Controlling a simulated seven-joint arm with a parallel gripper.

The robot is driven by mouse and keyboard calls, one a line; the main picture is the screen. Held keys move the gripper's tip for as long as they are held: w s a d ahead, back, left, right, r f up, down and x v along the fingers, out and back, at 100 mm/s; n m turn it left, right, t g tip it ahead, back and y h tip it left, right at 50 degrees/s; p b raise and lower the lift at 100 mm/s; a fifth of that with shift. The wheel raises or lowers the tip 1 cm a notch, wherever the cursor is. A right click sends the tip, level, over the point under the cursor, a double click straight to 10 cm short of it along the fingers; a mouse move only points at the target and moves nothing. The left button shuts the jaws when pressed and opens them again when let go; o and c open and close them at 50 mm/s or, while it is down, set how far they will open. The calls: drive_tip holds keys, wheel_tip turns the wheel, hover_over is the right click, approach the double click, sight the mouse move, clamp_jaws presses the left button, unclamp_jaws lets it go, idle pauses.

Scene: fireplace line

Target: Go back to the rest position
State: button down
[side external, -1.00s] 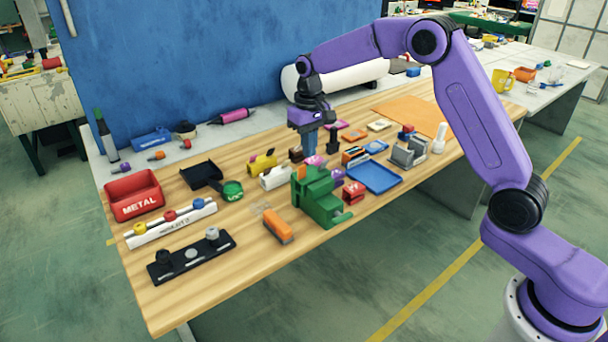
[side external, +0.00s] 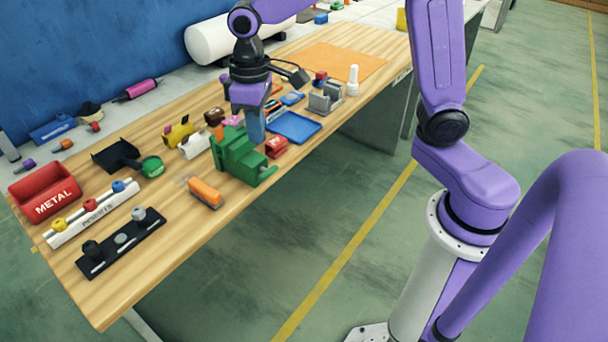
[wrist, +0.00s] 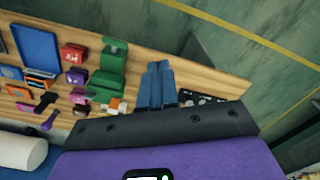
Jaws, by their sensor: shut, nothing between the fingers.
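My gripper (side external: 256,125) hangs above the wooden bench, over the far side of the green vise (side external: 238,158) in the side external view. Its blue fingers point down, are together and hold nothing. In the wrist view the closed fingers (wrist: 157,85) show in the middle, with the green vise (wrist: 108,72) to their left. How high the fingertips are above the vise is hard to tell.
On the bench (side external: 180,245) are a red METAL bin (side external: 45,195), a black rack (side external: 120,243), an orange-handled tool (side external: 205,193) and a blue tray (side external: 293,127). A white roll (side external: 225,38) lies behind. The bench's near edge is mostly clear.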

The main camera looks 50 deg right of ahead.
drive_tip(key=s+d+n, duration=0.3)
drive_tip(key=s, duration=0.9)
drive_tip(key=s+d+f+n, duration=0.1)
drive_tip(key=s+d+n, duration=0.3)
drive_tip(key=s, duration=0.7)
drive_tip(key=shift+s+d+f, duration=0.2)
drive_tip(key=shift+s+d, duration=0.05)
drive_tip(key=shift+s, duration=0.1)
